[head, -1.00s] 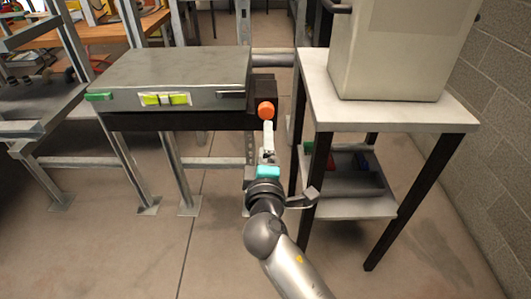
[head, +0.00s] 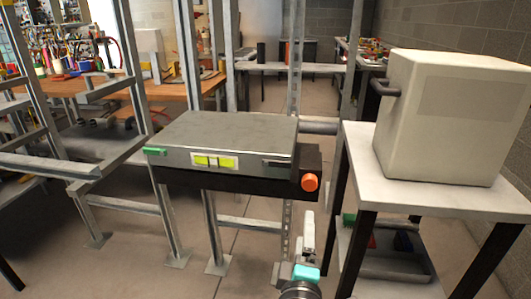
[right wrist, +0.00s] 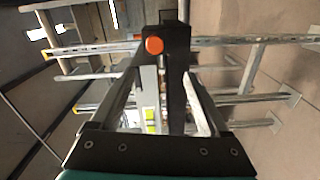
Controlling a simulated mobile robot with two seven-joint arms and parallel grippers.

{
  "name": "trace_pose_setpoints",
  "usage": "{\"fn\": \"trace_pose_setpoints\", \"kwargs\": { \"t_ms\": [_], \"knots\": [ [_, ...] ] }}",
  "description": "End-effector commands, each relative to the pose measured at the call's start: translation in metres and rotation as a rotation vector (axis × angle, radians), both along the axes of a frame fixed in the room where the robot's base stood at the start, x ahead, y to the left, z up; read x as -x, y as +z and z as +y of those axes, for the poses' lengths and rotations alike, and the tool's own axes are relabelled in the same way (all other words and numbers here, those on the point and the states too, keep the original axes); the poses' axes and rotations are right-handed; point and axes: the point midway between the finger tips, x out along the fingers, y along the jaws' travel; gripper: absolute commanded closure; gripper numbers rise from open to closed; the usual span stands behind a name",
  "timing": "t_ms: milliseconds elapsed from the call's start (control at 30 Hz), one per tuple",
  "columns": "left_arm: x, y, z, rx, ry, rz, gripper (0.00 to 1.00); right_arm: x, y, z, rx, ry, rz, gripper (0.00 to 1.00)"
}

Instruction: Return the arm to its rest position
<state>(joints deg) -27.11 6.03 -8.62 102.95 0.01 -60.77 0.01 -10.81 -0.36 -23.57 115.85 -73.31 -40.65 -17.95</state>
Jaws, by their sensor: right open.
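My right gripper (head: 308,230) is at the bottom of the head view, just below and in front of the orange knob (head: 309,183). It is open, with nothing seen between its fingers. In the right wrist view its two dark fingers (right wrist: 166,85) stand apart, and the orange knob (right wrist: 154,46) shows beyond them. The knob is on the right end of a grey metal heater box (head: 225,135) with a green tab and yellow-green labels. My gripper appears apart from the knob. My left gripper is not in view.
A white-topped table (head: 440,200) at right carries a pale box (head: 440,120) with a dark handle. Metal frame posts (head: 190,70) stand around the heater. A wooden workbench (head: 170,92) with clutter is at back left. Open floor (head: 130,270) shows at front left.

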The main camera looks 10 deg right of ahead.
Motion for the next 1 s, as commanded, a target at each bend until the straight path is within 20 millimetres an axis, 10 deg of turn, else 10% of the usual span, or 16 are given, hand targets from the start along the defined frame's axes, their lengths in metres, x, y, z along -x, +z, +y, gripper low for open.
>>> {"fn": "trace_pose_setpoints", "kwargs": {
  "t_ms": [367,700,1000],
  "knots": [
    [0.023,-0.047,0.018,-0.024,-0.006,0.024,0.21,0.034,-0.204,0.004,-0.292,0.088,0.48,0.21],
    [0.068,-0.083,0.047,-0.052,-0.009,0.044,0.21,0.18,-0.362,-0.048,-0.732,-0.167,0.877,0.21],
    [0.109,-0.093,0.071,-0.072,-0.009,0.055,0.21,0.314,-0.411,-0.101,-1.031,-0.547,0.987,0.21]
  ]
}}
